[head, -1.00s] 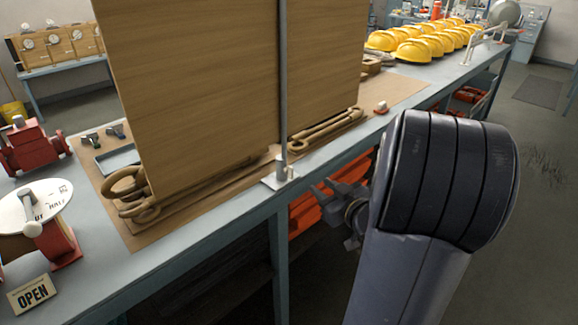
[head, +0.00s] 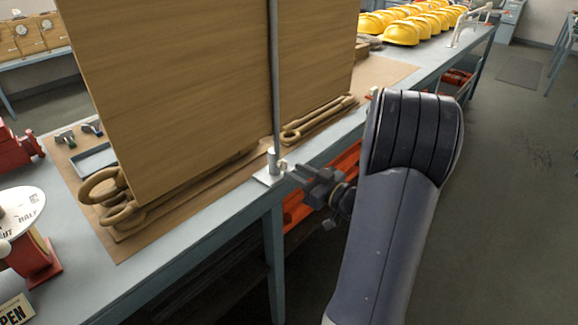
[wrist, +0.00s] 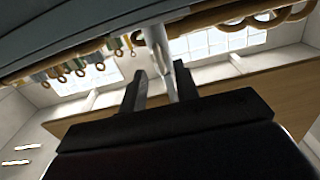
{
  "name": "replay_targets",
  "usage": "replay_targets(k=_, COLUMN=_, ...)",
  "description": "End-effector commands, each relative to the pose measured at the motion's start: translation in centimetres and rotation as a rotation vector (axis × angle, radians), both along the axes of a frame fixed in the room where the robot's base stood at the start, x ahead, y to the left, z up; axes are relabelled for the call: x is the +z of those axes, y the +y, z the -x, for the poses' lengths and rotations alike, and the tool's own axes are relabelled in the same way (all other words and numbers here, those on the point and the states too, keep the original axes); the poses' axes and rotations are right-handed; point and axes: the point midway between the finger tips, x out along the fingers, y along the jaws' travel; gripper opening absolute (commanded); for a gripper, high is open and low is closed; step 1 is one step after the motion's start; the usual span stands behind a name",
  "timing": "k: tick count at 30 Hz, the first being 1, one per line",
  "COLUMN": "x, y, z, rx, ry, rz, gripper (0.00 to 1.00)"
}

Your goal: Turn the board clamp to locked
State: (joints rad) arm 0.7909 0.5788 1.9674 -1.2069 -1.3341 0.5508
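The board clamp (head: 272,165) is a small grey fitting with a short upright knob on a pale base plate. It sits at the bench's front edge, at the foot of a thin grey upright rod (head: 275,80) beside the tall wooden board (head: 210,75). My gripper (head: 288,171) is just right of the clamp, at about its height. In the wrist view my gripper (wrist: 159,70) has its two dark fingers apart. A pale grey piece of the clamp (wrist: 157,40) shows in line with the gap between them. I cannot tell whether they touch, nor the clamp's lock setting.
The blue-grey bench (head: 190,235) runs diagonally away. Brown rings and bars (head: 120,215) lie by the board. A red device with a white dial (head: 25,225) stands at left. Yellow helmets (head: 402,30) line the far end. Open floor lies to the right.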

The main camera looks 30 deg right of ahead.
Motion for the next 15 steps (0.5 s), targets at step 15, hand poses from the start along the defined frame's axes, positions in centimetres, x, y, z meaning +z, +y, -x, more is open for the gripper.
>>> replay_targets(k=15, x=0.0, y=1.2, z=-3.2, rx=-0.001, ry=0.0, rz=0.0, gripper=0.3)
